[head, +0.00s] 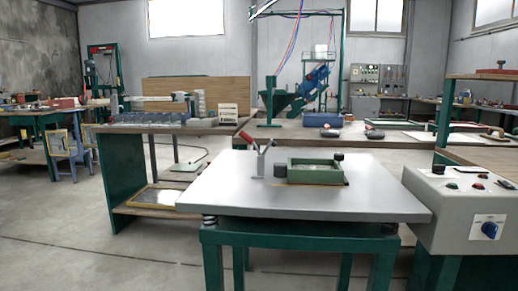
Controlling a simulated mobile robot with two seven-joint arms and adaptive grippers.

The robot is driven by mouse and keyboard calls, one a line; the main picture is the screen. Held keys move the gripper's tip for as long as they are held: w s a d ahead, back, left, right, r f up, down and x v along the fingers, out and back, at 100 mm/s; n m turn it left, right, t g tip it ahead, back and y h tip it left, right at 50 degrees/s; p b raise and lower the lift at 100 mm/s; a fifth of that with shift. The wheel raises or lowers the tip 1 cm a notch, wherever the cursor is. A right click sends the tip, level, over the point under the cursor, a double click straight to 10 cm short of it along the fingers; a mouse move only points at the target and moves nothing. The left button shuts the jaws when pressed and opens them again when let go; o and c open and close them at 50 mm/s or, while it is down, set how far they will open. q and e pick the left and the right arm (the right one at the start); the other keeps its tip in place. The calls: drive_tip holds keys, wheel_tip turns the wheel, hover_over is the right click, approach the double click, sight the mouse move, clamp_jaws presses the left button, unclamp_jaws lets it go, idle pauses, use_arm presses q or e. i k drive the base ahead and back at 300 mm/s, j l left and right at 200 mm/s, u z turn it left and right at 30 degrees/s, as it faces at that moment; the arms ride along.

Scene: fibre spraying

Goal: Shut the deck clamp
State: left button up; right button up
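The deck clamp (259,161) stands on the pale grey deck (225,190) of a table with green legs, in the middle of the head view. Its lever with a red grip (246,137) is raised and leans up to the left. Next to it on the right lies a green rectangular frame (318,179) with dark knobs at its corners. The clamp's lower jaw is too small to make out. Neither of my grippers is in view.
A grey control box (455,215) with buttons and a blue rotary switch stands right of the deck. A wooden bench (175,126) is behind at the left. The floor (90,240) at the front left is clear.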

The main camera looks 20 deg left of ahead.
sight(248, 138)
drive_tip(key=j, duration=0.55)
drive_tip(key=i+j, duration=0.15)
drive_tip(key=j, duration=0.9)
drive_tip(key=i, duration=0.05)
